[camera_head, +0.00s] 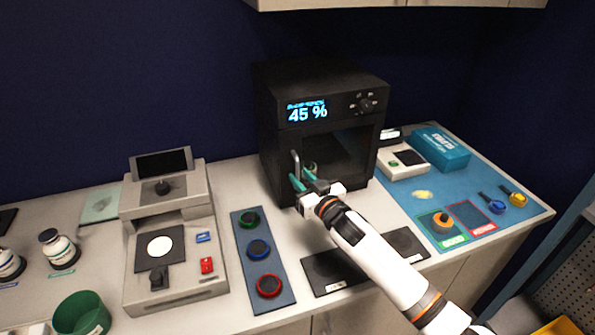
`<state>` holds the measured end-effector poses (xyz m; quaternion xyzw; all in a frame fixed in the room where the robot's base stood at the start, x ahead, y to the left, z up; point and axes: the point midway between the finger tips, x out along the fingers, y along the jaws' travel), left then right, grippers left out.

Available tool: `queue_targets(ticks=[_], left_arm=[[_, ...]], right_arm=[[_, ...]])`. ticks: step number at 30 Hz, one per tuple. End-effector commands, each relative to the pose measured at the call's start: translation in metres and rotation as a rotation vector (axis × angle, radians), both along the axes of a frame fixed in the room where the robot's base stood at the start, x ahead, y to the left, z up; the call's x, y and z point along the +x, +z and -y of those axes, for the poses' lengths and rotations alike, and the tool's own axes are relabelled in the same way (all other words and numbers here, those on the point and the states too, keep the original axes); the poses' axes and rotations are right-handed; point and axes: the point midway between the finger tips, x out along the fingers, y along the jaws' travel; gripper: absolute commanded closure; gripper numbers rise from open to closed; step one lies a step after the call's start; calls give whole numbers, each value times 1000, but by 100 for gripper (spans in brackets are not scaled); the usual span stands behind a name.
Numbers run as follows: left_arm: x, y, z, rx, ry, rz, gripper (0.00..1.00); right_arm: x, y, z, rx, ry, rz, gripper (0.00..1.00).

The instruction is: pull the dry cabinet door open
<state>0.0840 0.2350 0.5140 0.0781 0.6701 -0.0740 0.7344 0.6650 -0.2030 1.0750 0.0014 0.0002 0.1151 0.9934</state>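The dry cabinet (278,150) is a black box at the back of the counter, with a lit display reading 45 % and a knob on its upper front. Its dark-windowed door (352,152) looks closed. A grey vertical handle (295,163) stands at the door's left side. My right gripper (301,174) is at the handle, its teal fingers spread apart, one on each side of the handle's lower part. Whether they touch the handle is hard to see. My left gripper is not in view.
A grey instrument (180,268) stands left of the cabinet, beside a blue strip (247,219) with three coloured round pieces. Dark pads (335,268) lie below my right arm. A blue mat (400,199) with a teal box (440,148) lies at right.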

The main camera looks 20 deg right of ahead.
Motion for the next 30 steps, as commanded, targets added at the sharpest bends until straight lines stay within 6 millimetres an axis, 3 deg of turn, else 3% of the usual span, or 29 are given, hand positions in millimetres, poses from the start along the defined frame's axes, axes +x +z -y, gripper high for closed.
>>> queue_targets(ticks=[6,18,24,30], left_arm=[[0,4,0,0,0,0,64],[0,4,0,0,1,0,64],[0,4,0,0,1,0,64],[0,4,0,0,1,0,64]], right_arm=[[22,0,-5,0,0,0,71],[27,-1,-7,0,0,-1,71],[26,-1,-6,0,0,-1,100],[26,-1,-6,0,0,-1,100]])
